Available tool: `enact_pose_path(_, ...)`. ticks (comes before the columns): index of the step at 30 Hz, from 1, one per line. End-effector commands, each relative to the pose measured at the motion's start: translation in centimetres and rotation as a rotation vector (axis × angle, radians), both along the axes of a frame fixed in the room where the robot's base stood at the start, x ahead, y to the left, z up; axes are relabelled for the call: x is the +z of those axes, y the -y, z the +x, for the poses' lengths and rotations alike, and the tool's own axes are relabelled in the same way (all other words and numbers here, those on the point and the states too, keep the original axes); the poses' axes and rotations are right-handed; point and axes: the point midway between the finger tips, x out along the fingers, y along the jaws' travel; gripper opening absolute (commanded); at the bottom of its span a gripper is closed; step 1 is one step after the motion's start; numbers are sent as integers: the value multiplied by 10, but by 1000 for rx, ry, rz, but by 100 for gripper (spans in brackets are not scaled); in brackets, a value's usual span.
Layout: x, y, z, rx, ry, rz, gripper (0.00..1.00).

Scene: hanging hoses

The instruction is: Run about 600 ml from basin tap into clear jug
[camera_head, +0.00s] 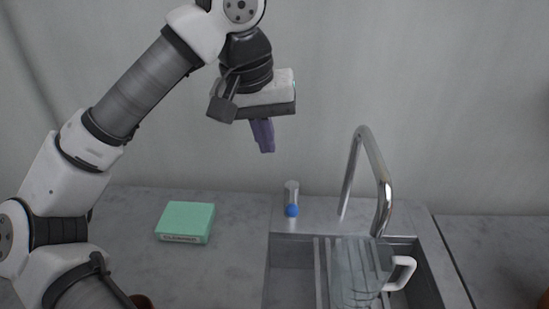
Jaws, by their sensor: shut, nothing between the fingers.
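The basin tap (378,172) is a tall chrome gooseneck behind the sink on the right. A small metal cylinder (291,190) with a blue ball-like end stands on the sink's back ledge, left of the spout; it looks like a tap handle. The clear jug (356,268) with a white handle stands upright in the basin near the tap. Its lower part is cut off by the frame, and I cannot tell whether it holds water. No stream shows from the tap. My gripper (266,150), with purple fingers, is shut and empty, in the air above and left of the blue-ended cylinder.
The grey sink basin (290,262) is set in a grey counter. A green box (186,222) lies on the counter left of the sink. A brown rounded thing (142,301) shows at the bottom edge, and an orange thing (543,299) at the right edge.

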Motion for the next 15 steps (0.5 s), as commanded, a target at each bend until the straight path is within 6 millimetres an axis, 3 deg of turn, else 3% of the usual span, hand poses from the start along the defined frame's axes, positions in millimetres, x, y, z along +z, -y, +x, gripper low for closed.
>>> enact_pose_path(15,-95,22,8,-5,-1,-2,0)
